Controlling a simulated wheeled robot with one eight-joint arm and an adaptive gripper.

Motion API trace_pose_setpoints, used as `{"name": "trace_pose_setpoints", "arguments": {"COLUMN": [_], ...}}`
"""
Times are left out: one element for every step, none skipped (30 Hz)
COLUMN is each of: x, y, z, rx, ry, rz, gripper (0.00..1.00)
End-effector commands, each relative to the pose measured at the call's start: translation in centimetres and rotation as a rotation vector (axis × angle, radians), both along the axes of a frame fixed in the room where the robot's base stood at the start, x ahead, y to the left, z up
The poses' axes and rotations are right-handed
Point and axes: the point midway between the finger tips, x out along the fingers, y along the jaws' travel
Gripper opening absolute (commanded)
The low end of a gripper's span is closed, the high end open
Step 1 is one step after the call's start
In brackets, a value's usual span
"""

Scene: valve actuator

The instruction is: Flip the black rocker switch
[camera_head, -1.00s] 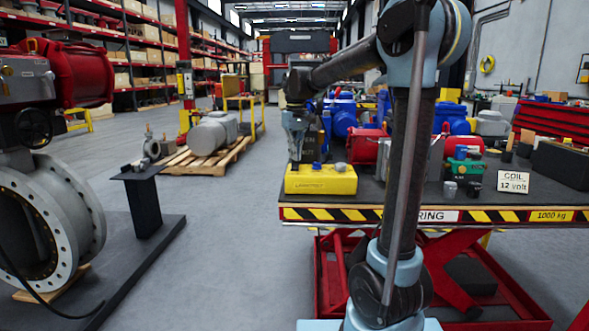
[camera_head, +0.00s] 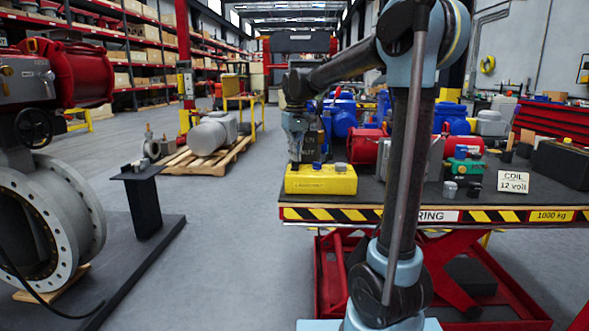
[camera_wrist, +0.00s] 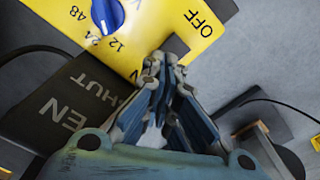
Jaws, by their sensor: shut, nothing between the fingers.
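The yellow control box (camera_head: 320,181) stands on the near left corner of the table. In the wrist view, its yellow face (camera_wrist: 165,22) shows a blue knob (camera_wrist: 107,14), voltage numbers and the word OFF. A small dark piece (camera_wrist: 178,46), seemingly the black rocker switch, shows at the box edge beside OFF. My gripper (camera_wrist: 165,64) is shut and empty, its fingertips at or very near this piece. I cannot tell whether they touch. The fingers partly hide it, and its tilt is unclear. In the head view, my gripper (camera_head: 295,163) points down at the box's back left.
A black lettered block (camera_wrist: 68,105) lies close beside the box. The table (camera_head: 375,198) also holds red, blue and green parts and a COIL 12 volt sign (camera_head: 513,181).

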Motion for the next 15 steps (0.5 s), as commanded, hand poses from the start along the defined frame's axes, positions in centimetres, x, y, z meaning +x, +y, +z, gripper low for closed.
{"name": "trace_pose_setpoints", "arguments": {"x": [0.00,0.01,0.01,0.01,0.01,0.01,0.01,0.01,0.01,0.01,0.01,0.01,0.01,0.01,0.01], "y": [0.00,0.00,0.00,0.00,0.00,0.00,0.00,0.00,0.00,0.00,0.00,0.00,0.00,0.00,0.00], "z": [-0.07,-0.11,-0.16,-0.20,-0.24,-0.28,-0.32,-0.36,-0.40,-0.44,-0.47,-0.52,-0.55,-0.59,-0.63], "rx": [0.000,0.000,0.000,0.000,0.000,0.000,0.000,0.000,0.000,0.000,0.000,0.000,0.000,0.000,0.000], "ry": [0.000,0.000,0.000,0.000,0.000,0.000,0.000,0.000,0.000,0.000,0.000,0.000,0.000,0.000,0.000], "rz": [0.000,0.000,0.000,0.000,0.000,0.000,0.000,0.000,0.000,0.000,0.000,0.000,0.000,0.000,0.000], "gripper": [0.00,0.00,0.00,0.00,0.00,0.00,0.00,0.00,0.00,0.00,0.00,0.00,0.00,0.00,0.00]}}
